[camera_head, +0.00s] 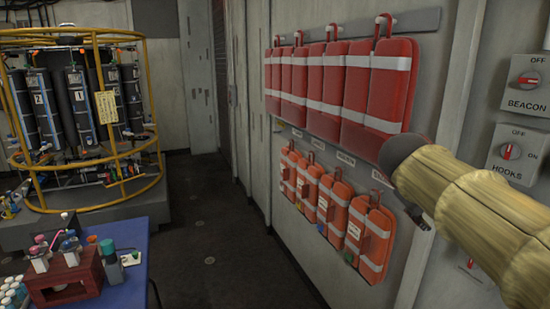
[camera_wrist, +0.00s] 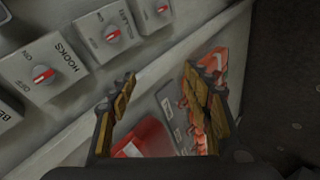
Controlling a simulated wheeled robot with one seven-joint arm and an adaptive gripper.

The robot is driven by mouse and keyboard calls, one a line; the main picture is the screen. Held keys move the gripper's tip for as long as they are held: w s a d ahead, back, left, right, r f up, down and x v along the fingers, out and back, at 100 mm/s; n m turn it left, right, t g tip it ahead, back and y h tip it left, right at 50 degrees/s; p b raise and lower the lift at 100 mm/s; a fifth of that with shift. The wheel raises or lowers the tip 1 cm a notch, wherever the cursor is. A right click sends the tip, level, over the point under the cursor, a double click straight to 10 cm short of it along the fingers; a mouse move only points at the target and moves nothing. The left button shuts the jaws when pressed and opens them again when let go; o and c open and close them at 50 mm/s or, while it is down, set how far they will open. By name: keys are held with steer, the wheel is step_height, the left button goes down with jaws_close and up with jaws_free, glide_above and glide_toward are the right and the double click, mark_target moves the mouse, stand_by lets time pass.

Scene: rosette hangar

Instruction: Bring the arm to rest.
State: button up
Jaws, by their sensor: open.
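My arm reaches in from the right in the head view, wrapped in a yellowish padded cover. My gripper (camera_wrist: 158,88) shows in the wrist view with its two fingers spread apart and nothing between them. In the head view the gripper (camera_head: 420,215) is mostly hidden behind the arm's end; only a dark bit shows below it. It is in front of the wall, close to the right end of the life vest racks.
Red vests (camera_head: 335,85) hang above orange vests (camera_head: 335,205) on the wall. Switch boxes marked BEACON (camera_head: 525,85) and HOOKS (camera_head: 517,152) are beside my arm. A blue table (camera_head: 125,290) and a yellow-framed bottle rosette (camera_head: 85,205) stand left. The middle floor is clear.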

steer(key=s+a+f+m+y, duration=0.1)
steer(key=s+a+f+y, duration=0.3)
steer(key=s+a+f, duration=0.4)
steer(key=s+a+f+m+y, duration=0.1)
steer(key=s+a+f+y, duration=0.3)
steer(key=s+a+f, duration=0.5)
steer(key=s+f, duration=0.4)
steer(key=s, duration=0.3)
steer(key=shift+s+f+m+g, duration=0.2)
steer(key=shift+s+m+g, duration=0.15)
steer(key=shift+m+g, duration=0.05)
